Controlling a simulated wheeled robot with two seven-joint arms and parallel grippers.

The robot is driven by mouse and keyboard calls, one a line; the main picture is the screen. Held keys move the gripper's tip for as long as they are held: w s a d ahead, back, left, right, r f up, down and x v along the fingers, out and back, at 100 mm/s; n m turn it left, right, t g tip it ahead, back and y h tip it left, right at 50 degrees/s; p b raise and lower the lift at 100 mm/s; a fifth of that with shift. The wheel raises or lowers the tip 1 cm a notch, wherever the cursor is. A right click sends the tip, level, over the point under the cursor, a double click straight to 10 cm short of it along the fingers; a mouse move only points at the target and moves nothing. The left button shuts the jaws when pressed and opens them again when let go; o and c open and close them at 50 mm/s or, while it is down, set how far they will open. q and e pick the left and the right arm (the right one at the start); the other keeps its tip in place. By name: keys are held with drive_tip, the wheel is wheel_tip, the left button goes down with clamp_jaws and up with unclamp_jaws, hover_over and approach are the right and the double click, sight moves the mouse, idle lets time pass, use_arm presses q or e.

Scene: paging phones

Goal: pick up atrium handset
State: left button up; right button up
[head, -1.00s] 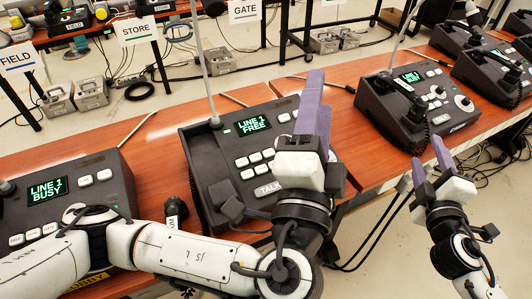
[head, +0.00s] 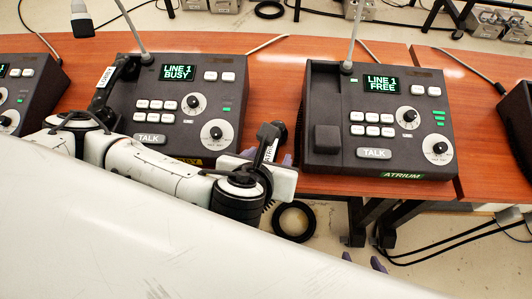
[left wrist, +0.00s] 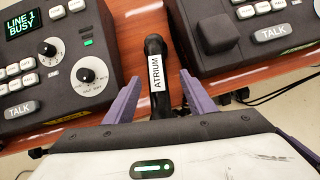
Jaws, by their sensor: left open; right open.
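The atrium handset (head: 269,143) is black with a white ATRIUM label. It is between two phone bases at the table's front edge, and its lower end is partly hidden by my left gripper (head: 268,162). In the left wrist view the handset (left wrist: 156,62) is upright in the picture between the two open purple fingers of my left gripper (left wrist: 161,76), with gaps on both sides. The atrium base (head: 350,160) shows LINE 1 FREE, and its cradle is empty. Only the purple fingertips of my right gripper (head: 362,260) show, apart and empty, below the table's front edge.
The lobby phone base (head: 177,100) shows LINE 1 BUSY, with its handset (head: 109,88) in its cradle, left of the atrium handset. Another base (head: 28,90) stands further left. A black cable coil (head: 294,222) lies on the floor in front.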

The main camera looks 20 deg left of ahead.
sight(272, 148)
use_arm(q)
drive_tip(key=x, duration=0.9)
drive_tip(key=shift+a+r+b, duration=0.1)
drive_tip(key=shift+a+b, duration=0.2)
drive_tip(key=shift+b, duration=0.05)
clamp_jaws()
drive_tip(key=shift+r, duration=0.1)
